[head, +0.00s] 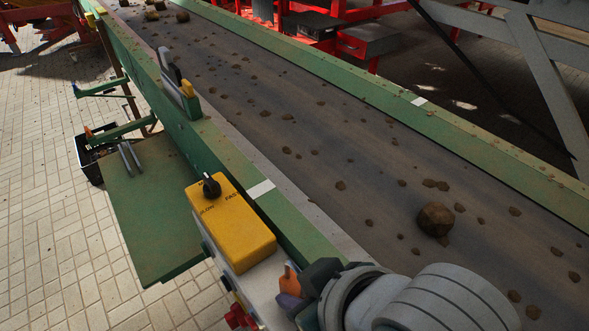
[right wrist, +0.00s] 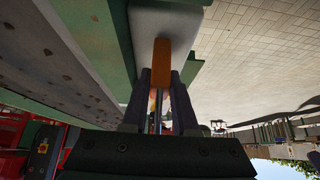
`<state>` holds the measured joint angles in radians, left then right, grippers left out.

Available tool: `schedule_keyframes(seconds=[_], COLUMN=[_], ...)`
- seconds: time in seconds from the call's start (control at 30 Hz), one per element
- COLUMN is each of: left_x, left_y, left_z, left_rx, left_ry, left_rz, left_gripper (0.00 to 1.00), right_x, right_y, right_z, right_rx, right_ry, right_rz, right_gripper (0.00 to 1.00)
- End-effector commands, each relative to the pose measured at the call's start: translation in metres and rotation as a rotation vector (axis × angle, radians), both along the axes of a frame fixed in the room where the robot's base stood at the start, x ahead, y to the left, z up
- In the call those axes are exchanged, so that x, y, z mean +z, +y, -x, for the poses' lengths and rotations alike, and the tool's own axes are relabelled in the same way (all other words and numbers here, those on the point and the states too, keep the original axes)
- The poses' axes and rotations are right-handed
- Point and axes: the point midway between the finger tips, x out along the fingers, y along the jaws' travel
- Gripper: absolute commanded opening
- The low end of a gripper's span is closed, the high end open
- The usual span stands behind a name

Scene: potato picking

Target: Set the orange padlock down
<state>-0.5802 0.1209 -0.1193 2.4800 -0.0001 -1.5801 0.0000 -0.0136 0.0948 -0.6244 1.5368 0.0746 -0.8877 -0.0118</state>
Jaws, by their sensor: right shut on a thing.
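The orange padlock (head: 290,279) is at the bottom centre of the head view, beside the light grey control box (head: 262,292). My right gripper (head: 301,287) is shut on it. In the right wrist view the padlock's orange body (right wrist: 161,62) shows between and beyond the two dark fingers (right wrist: 162,92). The far end of the padlock is against or just in front of a pale grey surface (right wrist: 165,24); I cannot tell whether they touch. Part of the padlock is hidden by the fingers. My left gripper is out of view.
A yellow speed box (head: 229,220) with a black knob tops the control box. A green shelf (head: 150,215) has bare room. A green rail (head: 225,155) borders the conveyor belt (head: 330,170), which carries scattered clods and a potato-like lump (head: 435,219). A black crate (head: 88,160) stands left.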

Motion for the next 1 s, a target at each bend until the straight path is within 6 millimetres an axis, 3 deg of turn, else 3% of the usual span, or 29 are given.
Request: schedule_keyframes(seconds=[0.4,0.43,0.67,1.0], left_x=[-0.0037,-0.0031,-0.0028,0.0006], left_y=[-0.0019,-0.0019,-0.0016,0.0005], left_z=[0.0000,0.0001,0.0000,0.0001], left_rx=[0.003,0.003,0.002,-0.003], left_ry=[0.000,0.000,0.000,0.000], left_rz=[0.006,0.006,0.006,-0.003], left_gripper=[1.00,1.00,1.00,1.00], right_x=[-0.0079,-0.0075,-0.0070,-0.0014], right_y=[0.0005,0.0004,0.0004,0.0001], right_z=[-0.0005,-0.0004,-0.0004,0.0001], right_rx=[0.000,0.000,0.000,0.000], right_ry=[-0.002,-0.002,-0.002,-0.002], right_rz=[-0.001,-0.001,-0.001,-0.001], right_gripper=[0.00,0.29,0.55,0.57])
